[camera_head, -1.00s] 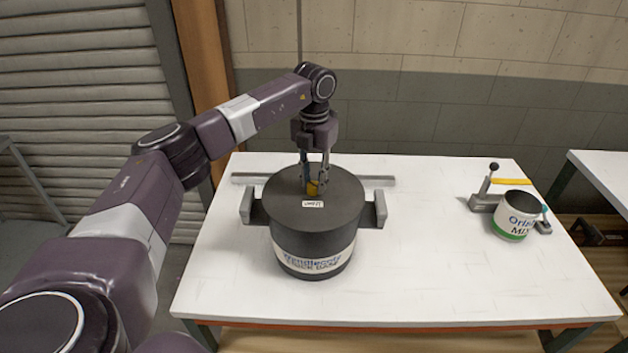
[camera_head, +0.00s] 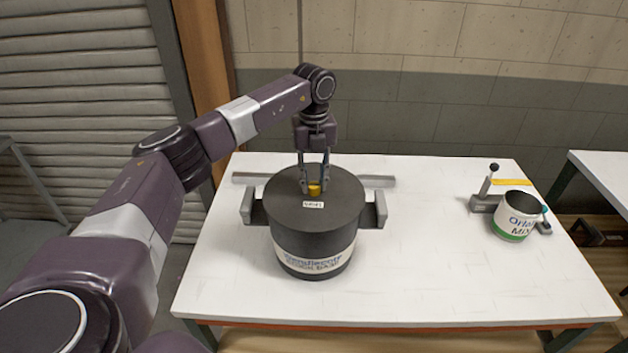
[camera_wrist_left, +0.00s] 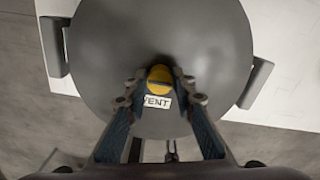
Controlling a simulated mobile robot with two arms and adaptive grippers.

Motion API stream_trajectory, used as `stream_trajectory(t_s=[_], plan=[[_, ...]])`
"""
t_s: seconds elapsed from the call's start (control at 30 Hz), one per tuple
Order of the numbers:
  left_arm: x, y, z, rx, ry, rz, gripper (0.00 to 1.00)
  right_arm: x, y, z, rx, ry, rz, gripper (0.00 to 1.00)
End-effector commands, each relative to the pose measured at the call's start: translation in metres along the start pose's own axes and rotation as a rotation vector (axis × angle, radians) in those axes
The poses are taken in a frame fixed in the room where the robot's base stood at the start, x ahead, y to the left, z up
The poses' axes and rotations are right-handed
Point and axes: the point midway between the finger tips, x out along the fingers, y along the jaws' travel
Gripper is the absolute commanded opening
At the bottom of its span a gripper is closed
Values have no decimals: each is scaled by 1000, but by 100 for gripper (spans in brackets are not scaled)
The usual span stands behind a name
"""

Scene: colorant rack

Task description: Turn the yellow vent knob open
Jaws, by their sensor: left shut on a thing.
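The yellow vent knob (camera_head: 314,188) sits on top of a dark grey lidded pot (camera_head: 312,240), just behind a white label reading VENT. My left gripper (camera_head: 314,186) points down from above and is shut on the knob, with one finger at each side. In the left wrist view the yellow knob (camera_wrist_left: 160,77) shows between the two fingertips (camera_wrist_left: 160,85), beside the VENT label (camera_wrist_left: 157,102), which is partly covered by a finger. My right gripper is not in view.
The pot stands on a white table (camera_head: 430,270) between two grey side brackets, with a grey bar (camera_head: 380,181) behind it. The table between is clear.

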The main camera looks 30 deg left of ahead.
Motion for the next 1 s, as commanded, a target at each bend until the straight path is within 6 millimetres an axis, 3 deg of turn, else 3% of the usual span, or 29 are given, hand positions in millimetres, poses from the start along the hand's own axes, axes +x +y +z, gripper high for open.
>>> stream_trajectory(t_s=[0.57,0.6,0.73,1.0], plan=[[-1,0,1,-34,-2,-2,0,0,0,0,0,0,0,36],[-1,0,1,-34,-1,-2,26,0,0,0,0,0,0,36],[-1,0,0,-34,-1,-1,40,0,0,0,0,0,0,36],[-1,0,0,-32,0,0,41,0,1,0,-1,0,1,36]])
